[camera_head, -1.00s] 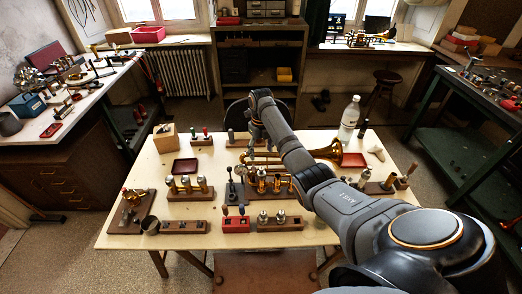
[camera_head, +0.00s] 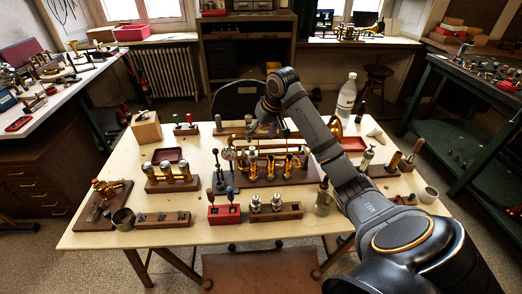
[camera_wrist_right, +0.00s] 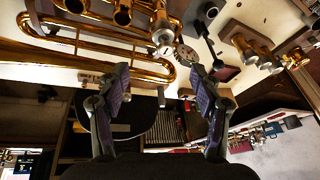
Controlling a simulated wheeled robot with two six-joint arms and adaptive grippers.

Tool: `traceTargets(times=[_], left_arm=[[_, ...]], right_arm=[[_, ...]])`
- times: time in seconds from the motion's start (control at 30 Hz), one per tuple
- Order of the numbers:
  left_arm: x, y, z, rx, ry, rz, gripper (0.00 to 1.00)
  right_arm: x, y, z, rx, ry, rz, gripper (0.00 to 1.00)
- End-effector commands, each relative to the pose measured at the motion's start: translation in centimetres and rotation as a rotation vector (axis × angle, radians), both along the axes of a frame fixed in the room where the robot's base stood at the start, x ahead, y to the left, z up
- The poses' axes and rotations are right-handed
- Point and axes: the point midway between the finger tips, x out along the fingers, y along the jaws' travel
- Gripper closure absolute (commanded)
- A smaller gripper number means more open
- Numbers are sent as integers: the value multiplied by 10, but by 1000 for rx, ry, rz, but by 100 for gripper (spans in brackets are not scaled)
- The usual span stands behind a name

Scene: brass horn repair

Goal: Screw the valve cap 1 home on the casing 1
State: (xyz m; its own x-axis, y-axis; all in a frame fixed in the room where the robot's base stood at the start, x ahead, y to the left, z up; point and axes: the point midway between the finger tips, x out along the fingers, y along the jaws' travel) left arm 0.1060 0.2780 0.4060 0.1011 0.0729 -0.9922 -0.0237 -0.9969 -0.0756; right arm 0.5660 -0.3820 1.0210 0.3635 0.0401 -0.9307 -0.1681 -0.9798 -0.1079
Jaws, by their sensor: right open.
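The brass horn (camera_head: 300,166) lies in the middle of the table, its upright valve casings in a row. Casing 1 (camera_head: 252,168) seems to be the leftmost in the head view and the rightmost in the wrist view. There a silvery round top, apparently valve cap 1 (camera_wrist_right: 163,37), sits on it; I cannot tell how far it is screwed down. My right gripper (camera_wrist_right: 158,78) is open and empty, its fingers apart and clear of the casing. In the head view my right gripper (camera_head: 262,116) is above the horn's far side, fingertips unclear. My left gripper is not in view.
A wooden block with valves (camera_head: 168,185) stands left of the horn. A red block with tools (camera_head: 224,214) and a wooden block with two silvery parts (camera_head: 275,213) stand in front. A bottle (camera_head: 346,98) stands back right. Bare tabletop (camera_head: 90,240) shows at front left.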

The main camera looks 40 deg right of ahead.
Motion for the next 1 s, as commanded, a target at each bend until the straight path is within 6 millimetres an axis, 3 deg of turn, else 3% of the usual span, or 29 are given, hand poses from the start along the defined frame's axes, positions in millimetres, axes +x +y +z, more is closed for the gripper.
traceTargets(times=[0.03, 0.13, 0.4, 0.8, 1.0], left_arm=[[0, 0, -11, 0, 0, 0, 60], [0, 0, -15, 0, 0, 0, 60], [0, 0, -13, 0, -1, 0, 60], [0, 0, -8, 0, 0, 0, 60], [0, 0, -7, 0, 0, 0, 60]], right_arm=[[-3, 2, -7, -38, -11, 97, 35], [-8, 6, -6, -92, -27, 238, 35], [-6, 8, -9, -109, -31, 290, 35], [22, 12, -77, -106, -29, 288, 35], [30, 12, -97, -108, -31, 286, 35]])
